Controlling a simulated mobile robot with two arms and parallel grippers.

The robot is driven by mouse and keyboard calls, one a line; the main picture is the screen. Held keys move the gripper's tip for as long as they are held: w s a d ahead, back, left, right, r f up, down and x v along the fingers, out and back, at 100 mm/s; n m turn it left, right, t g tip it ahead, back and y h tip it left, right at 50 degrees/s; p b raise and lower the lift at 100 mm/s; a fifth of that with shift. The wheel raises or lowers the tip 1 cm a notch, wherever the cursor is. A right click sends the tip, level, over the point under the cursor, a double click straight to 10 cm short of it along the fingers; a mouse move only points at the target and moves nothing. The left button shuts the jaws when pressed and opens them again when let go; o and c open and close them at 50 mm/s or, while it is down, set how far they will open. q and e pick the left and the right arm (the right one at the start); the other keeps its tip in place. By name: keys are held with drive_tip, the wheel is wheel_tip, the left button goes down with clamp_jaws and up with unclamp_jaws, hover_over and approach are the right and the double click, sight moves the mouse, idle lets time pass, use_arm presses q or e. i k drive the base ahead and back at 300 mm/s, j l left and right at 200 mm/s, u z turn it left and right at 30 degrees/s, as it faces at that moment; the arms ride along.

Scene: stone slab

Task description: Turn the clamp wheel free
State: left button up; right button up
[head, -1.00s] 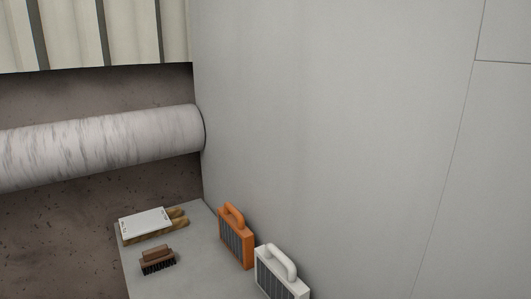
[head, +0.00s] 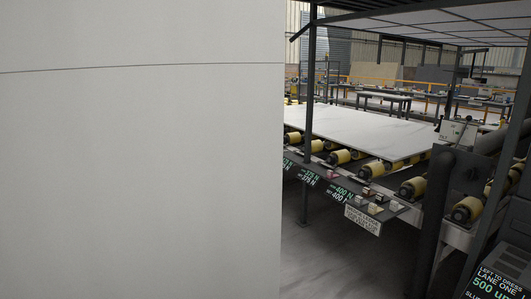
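No clamp wheel can be made out in the head view. Neither of my grippers is in the picture. A large pale stone slab (head: 350,130) lies flat on a roller line with yellow rollers (head: 380,168) to the right. A dark control post with a light box (head: 458,132) stands at the right; its details are too small to tell.
A plain pale wall or panel (head: 140,170) fills the left half, close to me. Dark posts (head: 307,110) stand along the line. A label shelf (head: 345,190) with small blocks runs along its near side. Dark floor (head: 335,255) in front looks clear.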

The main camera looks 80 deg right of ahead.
sight(473, 174)
drive_tip(key=z, duration=4.05)
drive_tip(key=i+z, duration=0.15)
drive_tip(key=i, duration=0.2)
drive_tip(key=i+j+z, duration=0.15)
drive_tip(key=i, duration=0.2)
